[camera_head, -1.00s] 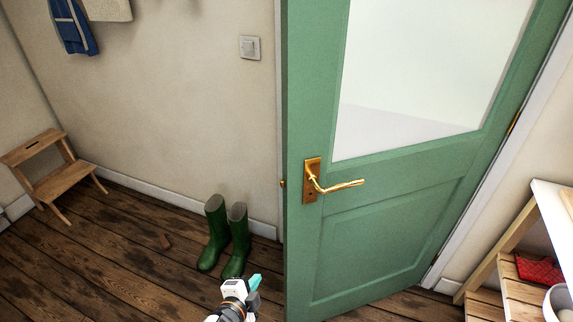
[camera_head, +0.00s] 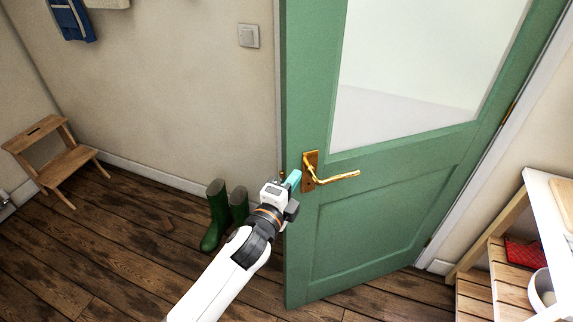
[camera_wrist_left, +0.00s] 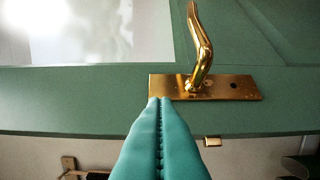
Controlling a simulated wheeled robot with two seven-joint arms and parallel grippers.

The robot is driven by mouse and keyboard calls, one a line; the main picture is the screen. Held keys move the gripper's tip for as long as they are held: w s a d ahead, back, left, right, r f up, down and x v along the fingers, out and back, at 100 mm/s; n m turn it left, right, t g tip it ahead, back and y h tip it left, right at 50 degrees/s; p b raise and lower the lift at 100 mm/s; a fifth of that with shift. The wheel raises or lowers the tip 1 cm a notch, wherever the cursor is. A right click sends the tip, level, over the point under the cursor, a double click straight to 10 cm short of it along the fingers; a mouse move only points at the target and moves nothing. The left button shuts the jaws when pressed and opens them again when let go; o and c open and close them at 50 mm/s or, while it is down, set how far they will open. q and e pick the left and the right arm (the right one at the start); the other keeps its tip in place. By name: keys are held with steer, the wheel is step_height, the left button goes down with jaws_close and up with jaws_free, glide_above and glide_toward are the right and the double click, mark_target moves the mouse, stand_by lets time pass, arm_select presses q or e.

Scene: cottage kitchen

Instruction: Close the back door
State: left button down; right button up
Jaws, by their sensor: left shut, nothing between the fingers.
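The green back door (camera_head: 380,215) with a large glass pane stands ajar, its free edge towards the left and its hinges at the right. A brass lever handle (camera_head: 335,178) on a brass plate sits near the free edge. My left gripper (camera_head: 295,178) has teal fingers and is shut and empty, just left of the handle plate at the door's free edge. In the left wrist view the shut fingers (camera_wrist_left: 160,135) point at the brass plate (camera_wrist_left: 225,88); I cannot tell whether they touch it. The latch (camera_wrist_left: 212,142) shows on the door edge. My right gripper is not in view.
Green boots (camera_head: 217,215) stand on the floor by the wall, partly behind my left arm. A wooden step stool (camera_head: 55,160) stands at the far left. A shelf unit (camera_head: 490,240) with a red cloth and a white bowl is at the right. The wooden floor at left is mostly clear.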

mark_target(294, 159)
arm_select(q)
steer(key=shift+w+a+p, duration=0.25)
steer(key=shift+w+a, duration=0.2)
steer(key=shift+w, duration=0.4)
steer(key=shift+w+a+p, duration=0.2)
steer(key=shift+w+a, duration=0.2)
steer(key=shift+w, duration=0.45)
